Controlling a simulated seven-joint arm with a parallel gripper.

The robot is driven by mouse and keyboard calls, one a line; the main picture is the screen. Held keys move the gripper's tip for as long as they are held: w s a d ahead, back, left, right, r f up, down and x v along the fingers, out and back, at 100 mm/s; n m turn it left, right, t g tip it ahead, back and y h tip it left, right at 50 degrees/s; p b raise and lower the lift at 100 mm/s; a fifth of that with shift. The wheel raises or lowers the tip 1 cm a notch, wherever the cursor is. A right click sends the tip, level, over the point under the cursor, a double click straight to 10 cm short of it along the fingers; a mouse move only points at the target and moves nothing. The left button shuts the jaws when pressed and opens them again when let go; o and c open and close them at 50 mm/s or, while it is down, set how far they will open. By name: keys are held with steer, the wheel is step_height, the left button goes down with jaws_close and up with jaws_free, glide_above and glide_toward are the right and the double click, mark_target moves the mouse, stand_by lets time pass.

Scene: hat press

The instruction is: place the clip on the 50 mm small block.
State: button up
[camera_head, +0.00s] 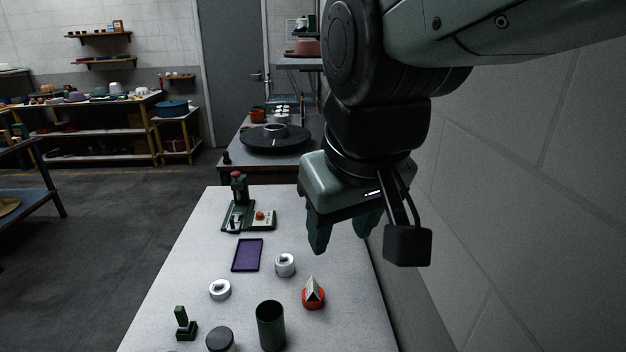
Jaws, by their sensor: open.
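My gripper (343,236) hangs above the right side of the pale table, open, with nothing visible between its green fingers. Two short silver round blocks stand on the table, one at the middle (285,266) and one nearer and to the left (220,290). I cannot tell their sizes, nor which block is the 50 mm one. No part is clearly recognisable as the clip. A small dark green upright piece on a square base (185,325) stands at the near left. A pale pointed piece (314,289) sits on a red round base (313,302) at the near right.
A purple tray (247,255) lies mid-table, with a green press (238,208) with a red knob behind it. A tall dark green cylinder (270,328) and a dark-topped round piece (220,340) stand at the near edge. A wall (490,220) borders the right.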

steer(key=s+d+r+m+t, duration=0.1)
steer(key=s+d+m, duration=0.2)
steer(key=s+d, duration=0.3)
steer(key=shift+r+m+h, duration=0.15)
steer(key=shift+m+h, duration=0.25)
steer(key=shift+d, duration=0.1)
stand_by(0.6)
